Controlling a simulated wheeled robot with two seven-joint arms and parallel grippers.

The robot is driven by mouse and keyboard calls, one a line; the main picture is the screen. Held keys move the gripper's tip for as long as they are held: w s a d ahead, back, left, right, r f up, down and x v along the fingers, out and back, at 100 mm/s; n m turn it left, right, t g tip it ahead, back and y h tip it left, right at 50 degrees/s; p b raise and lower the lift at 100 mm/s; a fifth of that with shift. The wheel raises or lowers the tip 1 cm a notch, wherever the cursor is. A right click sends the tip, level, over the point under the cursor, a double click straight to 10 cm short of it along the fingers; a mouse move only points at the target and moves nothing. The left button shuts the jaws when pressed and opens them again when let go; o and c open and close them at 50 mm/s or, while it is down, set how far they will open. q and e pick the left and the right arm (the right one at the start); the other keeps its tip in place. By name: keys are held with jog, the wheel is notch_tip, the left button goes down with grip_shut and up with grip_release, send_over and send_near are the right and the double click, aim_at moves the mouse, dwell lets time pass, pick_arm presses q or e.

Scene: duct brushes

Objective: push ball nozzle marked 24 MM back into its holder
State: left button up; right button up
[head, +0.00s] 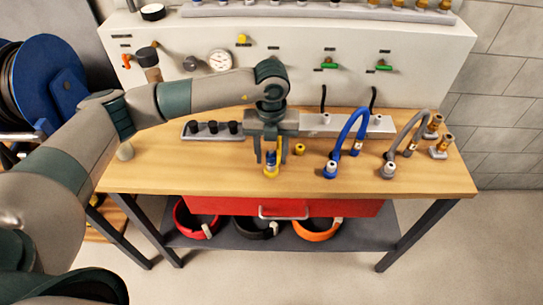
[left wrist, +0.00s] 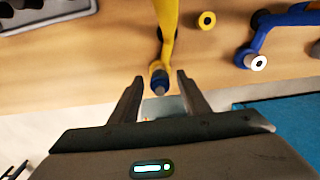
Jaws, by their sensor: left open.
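My left gripper (head: 270,156) points down over the front middle of the bench, open. In the left wrist view its two fingers (left wrist: 160,79) stand apart on either side of the blue, grey-tipped end (left wrist: 159,82) of a yellow hose-like piece (left wrist: 167,40). I see no clear grip on it. In the head view the yellow piece (head: 271,171) shows just below the fingers, partly hidden by them. A blue hose (head: 345,136) and a grey hose (head: 404,130), with pale end fittings, arch up to the right. No 24 MM mark is legible. My right gripper is not in view.
A yellow ring (head: 299,149) lies just right of the gripper. A grey rack with black knobs (head: 212,128) is on the left. Brass fittings (head: 442,145) stand far right. The pale panel (head: 420,50) rises behind. The bench front (head: 200,180) is clear.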

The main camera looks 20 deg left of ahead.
aim_at(271, 152)
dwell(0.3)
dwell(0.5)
pick_arm(q)
jog(key=shift+b, duration=0.5)
grip_shut()
jog(key=shift+r, duration=0.25)
jog(key=shift+r+p, duration=0.5)
jog(key=shift+r, duration=0.5)
jog(key=shift+r+p, duration=0.65)
jog(key=shift+r, duration=1.15)
